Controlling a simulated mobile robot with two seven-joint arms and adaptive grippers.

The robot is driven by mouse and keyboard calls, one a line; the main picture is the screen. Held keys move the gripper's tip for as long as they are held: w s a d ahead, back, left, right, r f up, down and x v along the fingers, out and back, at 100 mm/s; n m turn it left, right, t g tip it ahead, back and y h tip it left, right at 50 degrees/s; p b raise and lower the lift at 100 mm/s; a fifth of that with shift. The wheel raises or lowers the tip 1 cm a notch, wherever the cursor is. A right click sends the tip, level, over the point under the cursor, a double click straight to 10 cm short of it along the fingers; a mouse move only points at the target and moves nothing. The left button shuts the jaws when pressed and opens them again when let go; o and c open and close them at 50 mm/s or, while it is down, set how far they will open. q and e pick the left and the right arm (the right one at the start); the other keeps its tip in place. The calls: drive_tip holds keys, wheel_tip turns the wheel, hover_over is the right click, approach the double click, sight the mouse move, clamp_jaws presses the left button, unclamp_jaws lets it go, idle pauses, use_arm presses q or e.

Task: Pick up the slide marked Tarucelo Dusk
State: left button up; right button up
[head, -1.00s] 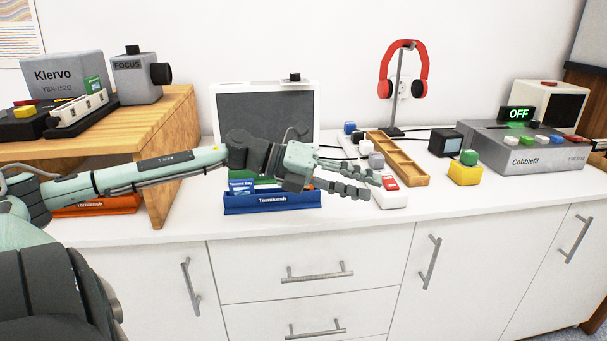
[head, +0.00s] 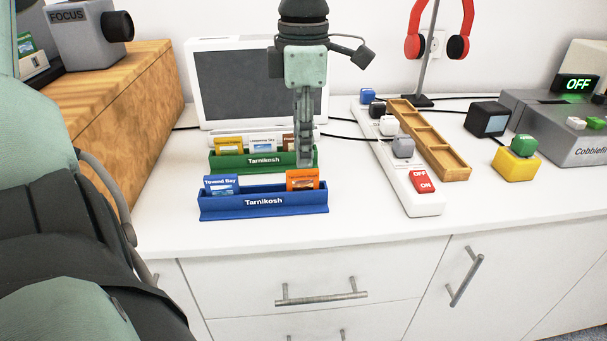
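My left gripper (head: 304,158) points straight down, its fingertips in front of the green rack's right end and just above an orange slide. Its fingers overlap in this view, so their gap is hidden. The orange slide (head: 302,180) stands at the right of the blue Tarnikosh rack (head: 264,202); its label is too small to read. A blue slide (head: 220,185), marked Tavand Bay, stands at that rack's left. The green Tarnikosh rack (head: 262,161) behind holds a yellow slide (head: 228,143), a pale slide (head: 262,141) and a brownish one (head: 289,142). No readable label says Tarucelo Dusk.
A white-framed dark screen (head: 240,85) stands behind the racks. Right are a power strip (head: 425,200) with plugs, an empty wooden tray (head: 430,140) and a yellow block (head: 515,165) with a green top. A wooden stand (head: 140,110) is left. The counter before the racks is clear.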

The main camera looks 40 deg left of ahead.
sight(302, 171)
use_arm(q)
wheel_tip(302, 171, down, 6)
drive_tip(key=shift+f, duration=0.1)
drive_tip(key=shift+c, duration=0.7)
drive_tip(key=shift+a, duration=0.1)
clamp_jaws()
use_arm(e)
drive_tip(key=shift+w+a+f, duration=0.1)
drive_tip(key=shift+w+f, duration=0.1)
drive_tip(key=shift+f, duration=0.2)
